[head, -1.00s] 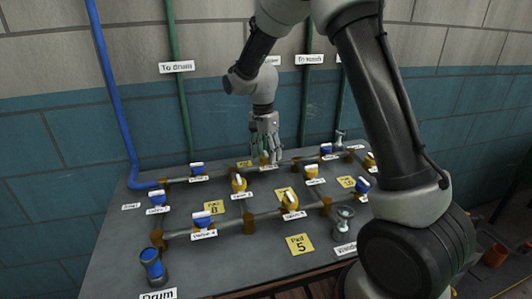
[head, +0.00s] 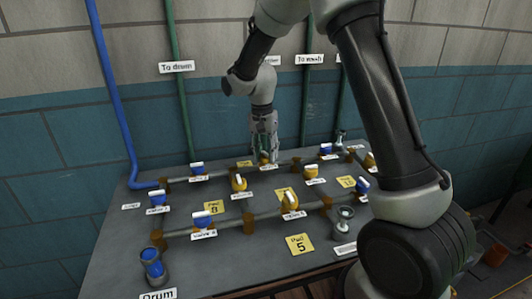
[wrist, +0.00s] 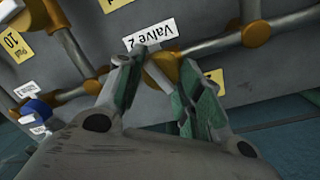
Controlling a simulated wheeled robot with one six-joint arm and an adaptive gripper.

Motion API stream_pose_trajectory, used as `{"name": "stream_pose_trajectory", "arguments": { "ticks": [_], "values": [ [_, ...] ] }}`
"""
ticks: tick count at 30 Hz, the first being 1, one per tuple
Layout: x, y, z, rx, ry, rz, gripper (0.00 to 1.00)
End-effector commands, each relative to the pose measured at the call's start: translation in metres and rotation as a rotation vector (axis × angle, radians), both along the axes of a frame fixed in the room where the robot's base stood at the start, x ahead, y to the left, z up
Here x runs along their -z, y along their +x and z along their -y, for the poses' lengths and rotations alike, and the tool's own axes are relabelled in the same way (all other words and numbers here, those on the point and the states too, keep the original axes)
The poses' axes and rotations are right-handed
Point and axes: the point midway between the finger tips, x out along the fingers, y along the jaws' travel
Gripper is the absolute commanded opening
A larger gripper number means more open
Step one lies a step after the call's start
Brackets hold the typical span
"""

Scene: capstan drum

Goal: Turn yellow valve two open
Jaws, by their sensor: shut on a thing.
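Yellow valve two (wrist: 164,64) is in the upper middle of the wrist view, beside its white "Valve 2" label (wrist: 152,37). Its pale lever (wrist: 157,78) lies between the two fingers of my gripper (wrist: 153,88), which is shut on it. In the head view my gripper (head: 265,153) points down at the back pipe row, and its fingers mostly hide the valve. The lever's exact angle to the pipe is hard to tell.
Other yellow valves (head: 239,183) and blue valves (head: 203,219) with white levers stand close by on the grey table (head: 120,255). Pipes link them. A blue cup-like drum inlet (head: 152,263) is at front left. Green pipes (head: 181,110) run up the wall behind.

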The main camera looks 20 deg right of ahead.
Motion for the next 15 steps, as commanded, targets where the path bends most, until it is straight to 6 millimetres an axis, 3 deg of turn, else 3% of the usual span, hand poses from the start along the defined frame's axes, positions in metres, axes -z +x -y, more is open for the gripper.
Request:
{"name": "stream_pose_trajectory", "arguments": {
  "ticks": [15],
  "values": [
    [-0.0007,0.0,-0.0026,-0.491,0.0,0.002,0.12]
  ]
}}
